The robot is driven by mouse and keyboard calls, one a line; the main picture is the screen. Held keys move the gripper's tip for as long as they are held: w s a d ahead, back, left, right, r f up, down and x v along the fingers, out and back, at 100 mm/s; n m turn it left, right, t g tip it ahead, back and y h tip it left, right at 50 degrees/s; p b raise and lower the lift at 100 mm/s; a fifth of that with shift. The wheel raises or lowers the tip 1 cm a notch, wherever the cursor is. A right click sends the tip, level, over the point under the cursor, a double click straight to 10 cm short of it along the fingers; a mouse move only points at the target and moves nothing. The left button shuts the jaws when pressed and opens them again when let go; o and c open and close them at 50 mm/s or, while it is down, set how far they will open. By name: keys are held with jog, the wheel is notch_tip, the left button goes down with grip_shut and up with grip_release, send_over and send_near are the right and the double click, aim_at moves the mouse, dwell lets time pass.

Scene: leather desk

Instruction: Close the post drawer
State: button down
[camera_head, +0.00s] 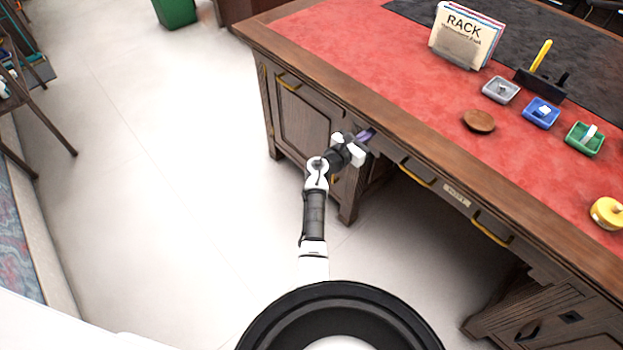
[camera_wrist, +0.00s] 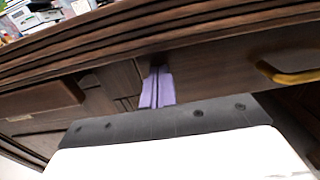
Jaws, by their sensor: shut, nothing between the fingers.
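The wooden desk's front carries a wide drawer front with two brass handles (camera_head: 415,174) and a pale label (camera_head: 457,195) between them. The label is too small to read, so I cannot tell whether this is the post drawer. One brass handle also shows in the wrist view (camera_wrist: 290,72). My gripper (camera_head: 366,134) is shut and empty, at the desk's front edge left of the handles. Its purple fingertips (camera_wrist: 157,86) are together and point at the wooden front under the tabletop edge. I cannot tell whether they touch it. How far any drawer stands out is unclear.
The red leather top (camera_head: 390,75) holds a rack (camera_head: 466,36), a wooden disc (camera_head: 479,121), several small trays and a yellow round object (camera_head: 607,213). A left cabinet door (camera_head: 300,120) is near my arm. The floor (camera_head: 180,150) left of the desk is clear.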

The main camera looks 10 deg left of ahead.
jog(key=shift+w+d+r, duration=0.15)
jog(key=shift+w+d, duration=0.15)
jog(key=shift+w, duration=0.2)
jog(key=shift+w+d+r, duration=0.15)
jog(key=shift+w+d, duration=0.15)
jog(key=shift+w, duration=0.15)
jog(key=shift+d+r, duration=0.1)
jog(key=shift+s, duration=0.1)
